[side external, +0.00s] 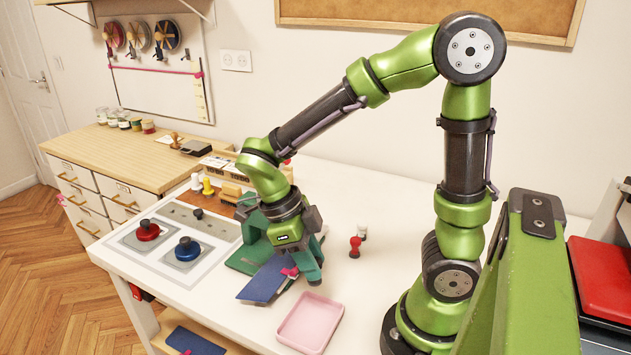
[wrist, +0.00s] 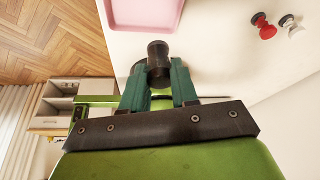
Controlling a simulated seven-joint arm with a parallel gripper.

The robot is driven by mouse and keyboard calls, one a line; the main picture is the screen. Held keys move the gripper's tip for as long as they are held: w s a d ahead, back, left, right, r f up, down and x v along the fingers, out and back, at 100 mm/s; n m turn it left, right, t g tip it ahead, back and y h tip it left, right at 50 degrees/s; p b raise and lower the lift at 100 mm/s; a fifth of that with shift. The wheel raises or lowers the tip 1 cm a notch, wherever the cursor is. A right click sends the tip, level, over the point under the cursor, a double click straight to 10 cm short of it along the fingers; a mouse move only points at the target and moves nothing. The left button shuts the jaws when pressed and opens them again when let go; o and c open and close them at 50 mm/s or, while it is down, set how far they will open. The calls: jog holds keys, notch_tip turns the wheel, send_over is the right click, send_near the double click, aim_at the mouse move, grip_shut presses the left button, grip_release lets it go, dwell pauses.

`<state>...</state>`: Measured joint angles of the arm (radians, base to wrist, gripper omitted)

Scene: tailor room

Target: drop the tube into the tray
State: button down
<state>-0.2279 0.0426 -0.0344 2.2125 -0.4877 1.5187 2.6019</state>
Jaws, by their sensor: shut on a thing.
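A pink square tray (side external: 310,347) lies on the white table, in front of my gripper (side external: 296,262) in the side external view. Its edge also shows at the top of the wrist view (wrist: 145,28). In the wrist view, the green fingers of my gripper (wrist: 159,82) are shut on a dark, round-ended tube (wrist: 158,49). The tube sticks out past the fingertips, apart from the tray. In the side external view I cannot make out the tube clearly; the fingers hide most of it.
A panel with red and blue knobs (side external: 187,249) is at left.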

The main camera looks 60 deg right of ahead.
jog(key=shift+f, duration=2.65)
jog(key=c, duration=0.8)
grip_release()
jog(key=shift+r, duration=0.1)
jog(key=v, duration=1.6)
jog(key=shift+r, duration=0.4)
